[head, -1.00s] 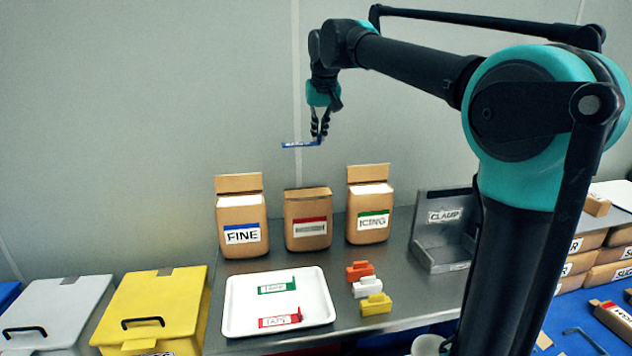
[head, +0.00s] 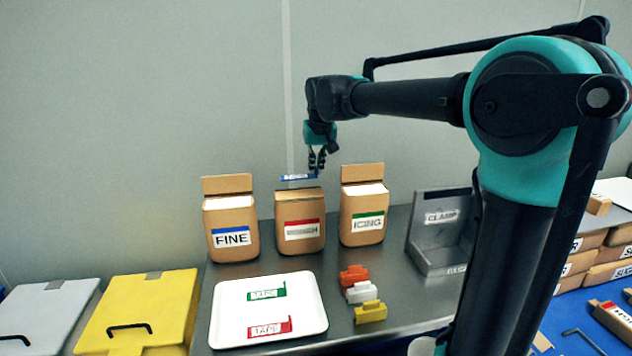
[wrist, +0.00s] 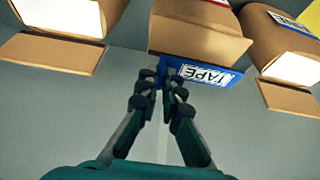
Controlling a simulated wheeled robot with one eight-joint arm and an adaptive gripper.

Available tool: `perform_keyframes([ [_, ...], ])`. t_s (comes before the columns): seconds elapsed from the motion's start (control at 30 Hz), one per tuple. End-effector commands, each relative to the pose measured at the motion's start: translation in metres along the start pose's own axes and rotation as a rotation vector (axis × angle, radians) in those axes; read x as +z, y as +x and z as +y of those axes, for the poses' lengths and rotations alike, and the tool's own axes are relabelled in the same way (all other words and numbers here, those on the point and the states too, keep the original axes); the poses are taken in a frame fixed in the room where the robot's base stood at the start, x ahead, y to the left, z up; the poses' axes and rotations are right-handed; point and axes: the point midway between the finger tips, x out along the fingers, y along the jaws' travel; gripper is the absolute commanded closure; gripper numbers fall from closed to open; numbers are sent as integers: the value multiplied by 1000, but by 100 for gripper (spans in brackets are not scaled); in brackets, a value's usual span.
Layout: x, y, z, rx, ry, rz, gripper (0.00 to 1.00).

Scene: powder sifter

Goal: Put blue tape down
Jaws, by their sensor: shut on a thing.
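My gripper (head: 317,168) is shut on the blue tape (head: 297,177), a flat blue strip with a white label. In the head view the tape is held level in the air, in front of or above the middle bag.
Three brown bags stand behind the tray: FINE (head: 231,225), a red-labelled middle bag (head: 300,220) and ICING (head: 363,212). Orange, white and yellow clips (head: 370,312) lie right of the tray. A yellow bin (head: 140,310) is at left.

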Motion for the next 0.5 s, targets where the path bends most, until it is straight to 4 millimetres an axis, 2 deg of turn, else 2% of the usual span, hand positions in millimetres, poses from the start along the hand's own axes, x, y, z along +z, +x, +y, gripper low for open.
perform_keyframes([
  [0.27,8,18,0,0,0,0,100],
  [0.5,19,45,0,0,0,0,100],
])
